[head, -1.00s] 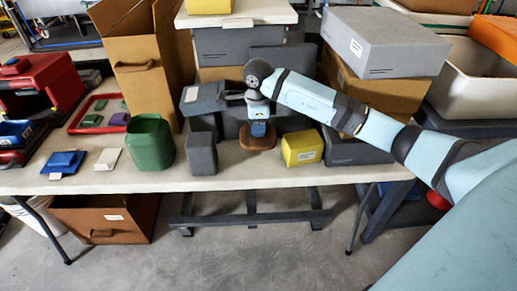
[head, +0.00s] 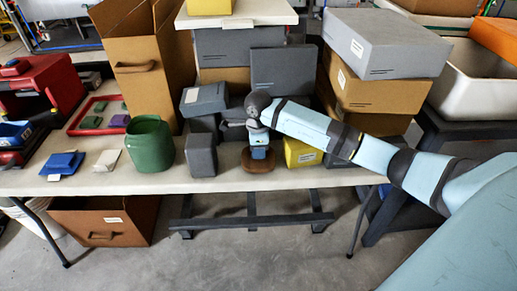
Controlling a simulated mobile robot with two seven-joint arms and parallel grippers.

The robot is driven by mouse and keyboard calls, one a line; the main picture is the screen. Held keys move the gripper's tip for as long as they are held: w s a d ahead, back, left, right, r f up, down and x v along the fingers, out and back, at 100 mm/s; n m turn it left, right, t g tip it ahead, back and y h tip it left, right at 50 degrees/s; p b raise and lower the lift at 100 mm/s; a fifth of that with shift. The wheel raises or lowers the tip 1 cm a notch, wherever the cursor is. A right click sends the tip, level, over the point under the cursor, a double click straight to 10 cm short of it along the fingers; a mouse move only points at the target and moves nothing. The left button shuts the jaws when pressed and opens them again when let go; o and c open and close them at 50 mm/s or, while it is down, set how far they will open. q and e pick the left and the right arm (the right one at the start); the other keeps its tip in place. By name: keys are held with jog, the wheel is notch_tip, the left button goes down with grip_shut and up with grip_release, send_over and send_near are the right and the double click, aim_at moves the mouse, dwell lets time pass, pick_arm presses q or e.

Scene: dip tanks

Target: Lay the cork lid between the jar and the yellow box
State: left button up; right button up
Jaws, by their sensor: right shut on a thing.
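The brown cork lid (head: 258,165) is gripped in my right gripper (head: 259,153), which points down at it and is shut on it. The lid is held flat, at or just above the front part of the table; I cannot tell whether it touches. The yellow box (head: 301,152) stands just right of it, partly hidden behind my right arm. A green rounded jar (head: 150,145) stands further left, and a dark grey upright container (head: 201,155) stands between it and the lid. My left gripper is not in view.
Grey boxes (head: 205,98) and stacked cartons (head: 375,92) fill the back of the table (head: 110,186). A blue piece (head: 62,164) and a cream piece (head: 106,160) lie at left. A narrow gap separates the dark container from the lid.

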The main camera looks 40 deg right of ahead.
jog(key=o, duration=0.9)
jog(key=shift+f, duration=0.1)
